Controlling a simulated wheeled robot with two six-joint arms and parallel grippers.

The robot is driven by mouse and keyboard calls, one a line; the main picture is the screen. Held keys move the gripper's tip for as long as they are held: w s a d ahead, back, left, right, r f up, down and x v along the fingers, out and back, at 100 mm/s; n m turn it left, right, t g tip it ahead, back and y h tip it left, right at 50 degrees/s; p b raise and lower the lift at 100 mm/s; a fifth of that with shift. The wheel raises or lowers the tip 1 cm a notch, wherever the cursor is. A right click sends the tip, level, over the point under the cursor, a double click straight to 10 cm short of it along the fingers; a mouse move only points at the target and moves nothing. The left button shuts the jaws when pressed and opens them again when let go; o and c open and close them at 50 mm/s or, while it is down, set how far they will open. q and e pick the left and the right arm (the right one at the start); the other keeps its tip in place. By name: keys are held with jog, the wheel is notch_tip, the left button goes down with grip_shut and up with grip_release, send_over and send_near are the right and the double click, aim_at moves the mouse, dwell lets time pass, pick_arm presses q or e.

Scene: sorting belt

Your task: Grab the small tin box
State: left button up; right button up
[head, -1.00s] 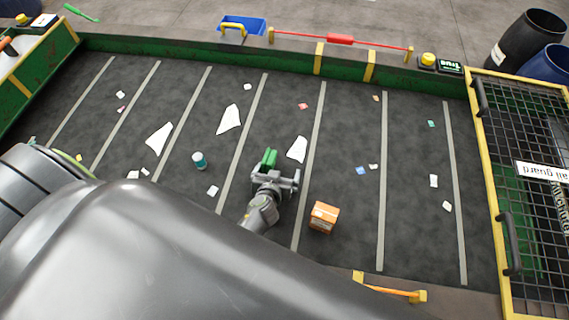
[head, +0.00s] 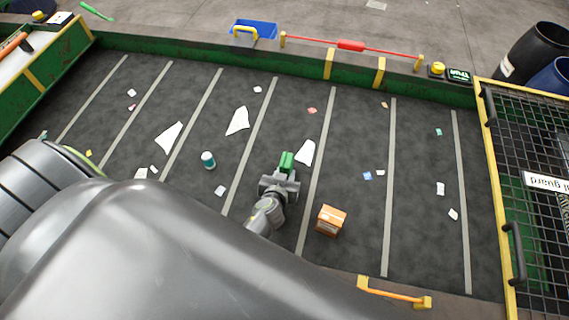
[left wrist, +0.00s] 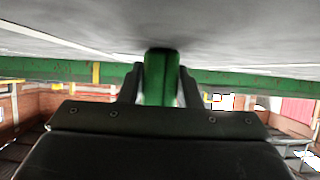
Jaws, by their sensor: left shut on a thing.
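The small tin box (head: 287,161) is green and upright-looking, and sits at the middle of the dark belt in the head view. My left gripper (head: 284,174) is shut on it, with the box sticking out past the fingertips. In the left wrist view the green box (left wrist: 160,80) stands between the two dark fingers, which touch its sides. The fingers hide part of it. I cannot tell whether the box touches the belt. My right gripper is not in view.
An orange carton (head: 331,220) lies just right of my left gripper. A teal-and-white can (head: 208,160) stands to the left. Paper scraps such as a white piece (head: 305,152) lie around. A mesh guard (head: 545,190) borders the right, and a green wall (head: 200,55) the far side.

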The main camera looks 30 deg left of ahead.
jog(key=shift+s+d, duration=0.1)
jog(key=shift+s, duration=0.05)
pick_arm(q)
jog(key=shift+r, duration=0.2)
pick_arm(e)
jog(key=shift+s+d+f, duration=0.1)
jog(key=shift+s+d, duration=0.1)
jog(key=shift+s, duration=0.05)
